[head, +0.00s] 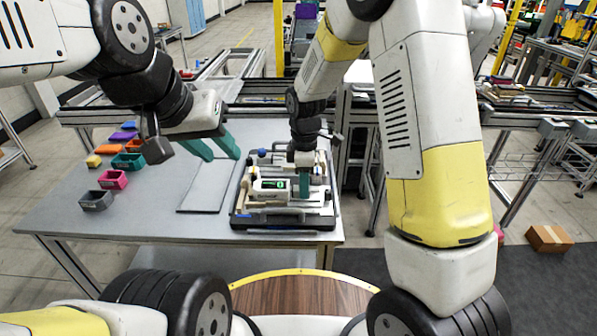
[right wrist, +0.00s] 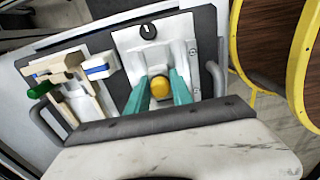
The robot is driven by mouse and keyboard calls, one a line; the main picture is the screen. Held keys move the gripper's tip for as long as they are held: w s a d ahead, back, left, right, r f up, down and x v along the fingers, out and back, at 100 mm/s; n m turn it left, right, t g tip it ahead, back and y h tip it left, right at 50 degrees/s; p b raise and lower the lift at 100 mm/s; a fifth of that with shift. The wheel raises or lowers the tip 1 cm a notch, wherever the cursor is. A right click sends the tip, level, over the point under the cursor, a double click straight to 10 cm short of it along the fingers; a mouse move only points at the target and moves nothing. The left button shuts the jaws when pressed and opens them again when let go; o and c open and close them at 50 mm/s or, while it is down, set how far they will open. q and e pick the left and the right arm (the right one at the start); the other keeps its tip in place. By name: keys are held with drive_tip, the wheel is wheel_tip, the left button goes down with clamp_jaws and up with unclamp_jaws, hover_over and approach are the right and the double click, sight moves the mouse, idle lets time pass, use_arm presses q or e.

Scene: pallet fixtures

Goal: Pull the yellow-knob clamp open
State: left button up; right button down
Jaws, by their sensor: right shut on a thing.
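The yellow-knob clamp shows in the right wrist view, with its round yellow knob (right wrist: 160,87) between the two teal fingers of my right gripper (right wrist: 158,88). The fingers are shut on the knob. In the head view my right gripper (head: 304,182) reaches down onto the pallet fixture (head: 285,219), and the knob is hidden there. My left gripper (head: 222,148) has its teal fingers spread apart and empty, above the table left of the fixture. The white clamp base (right wrist: 192,55) lies around the knob.
A grey table (head: 150,215) carries several small coloured bins, including a pink bin (head: 113,180) and a grey bin (head: 96,200). A flat grey panel (head: 203,194) lies left of the fixture. A green-tipped clamp (right wrist: 42,88) stands beside the yellow knob.

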drive_tip(key=shift+d, duration=1)
drive_tip(key=c, duration=1.3)
unclamp_jaws()
drive_tip(key=shift+r, duration=4)
